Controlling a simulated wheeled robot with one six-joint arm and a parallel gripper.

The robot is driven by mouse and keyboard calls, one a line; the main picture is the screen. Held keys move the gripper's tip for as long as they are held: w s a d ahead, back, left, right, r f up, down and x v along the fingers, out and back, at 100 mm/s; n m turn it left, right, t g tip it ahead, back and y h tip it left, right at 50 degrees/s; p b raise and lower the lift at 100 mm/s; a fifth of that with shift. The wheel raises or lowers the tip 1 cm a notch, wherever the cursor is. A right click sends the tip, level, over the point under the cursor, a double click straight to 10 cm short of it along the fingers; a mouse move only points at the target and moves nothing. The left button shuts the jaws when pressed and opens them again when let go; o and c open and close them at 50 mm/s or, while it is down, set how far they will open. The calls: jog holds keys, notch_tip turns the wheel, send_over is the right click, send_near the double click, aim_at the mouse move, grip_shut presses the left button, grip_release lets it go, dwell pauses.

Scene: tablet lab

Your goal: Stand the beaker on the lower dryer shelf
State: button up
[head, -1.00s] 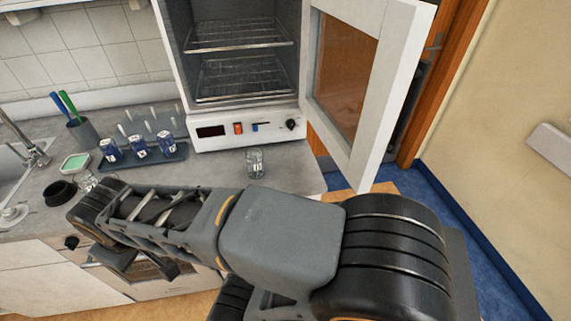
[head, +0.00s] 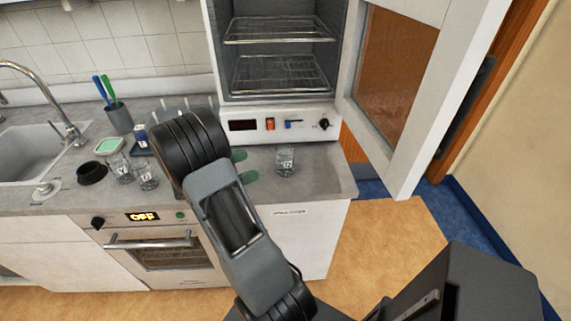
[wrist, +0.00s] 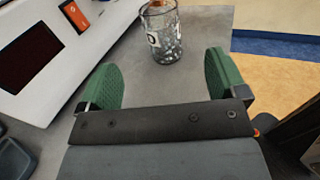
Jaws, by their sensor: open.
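A clear glass beaker (head: 285,161) with a white label stands upright on the worktop in front of the dryer. It also shows at the top of the wrist view (wrist: 163,36), ahead of and between my fingers. My gripper (wrist: 163,82) has green pads spread wide with nothing between them. In the head view the green fingertips (head: 244,165) point towards the beaker, a short way to its left. The dryer (head: 272,126) stands with its door open. Its lower shelf (head: 280,74) is a wire rack that looks empty, below an upper rack (head: 279,29).
The open dryer door (head: 424,80) juts forward on the right. Two more glass beakers (head: 148,178) (head: 120,170), a black round dish (head: 92,172) and a pen cup (head: 118,120) are on the left. A rack of pegs is partly hidden behind my arm.

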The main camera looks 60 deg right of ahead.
jog(key=p, duration=0.1)
send_near(285, 152)
jog(key=s, duration=0.1)
jog(key=s+d+r, duration=0.1)
jog(key=s+d, duration=0.1)
jog(key=shift+s+r, duration=0.35)
jog(key=shift+s, duration=0.05)
jog(key=shift+p+x, duration=0.75)
jog(key=shift+x, duration=1.95)
jog(key=shift+r, duration=0.1)
jog(key=c, duration=1.1)
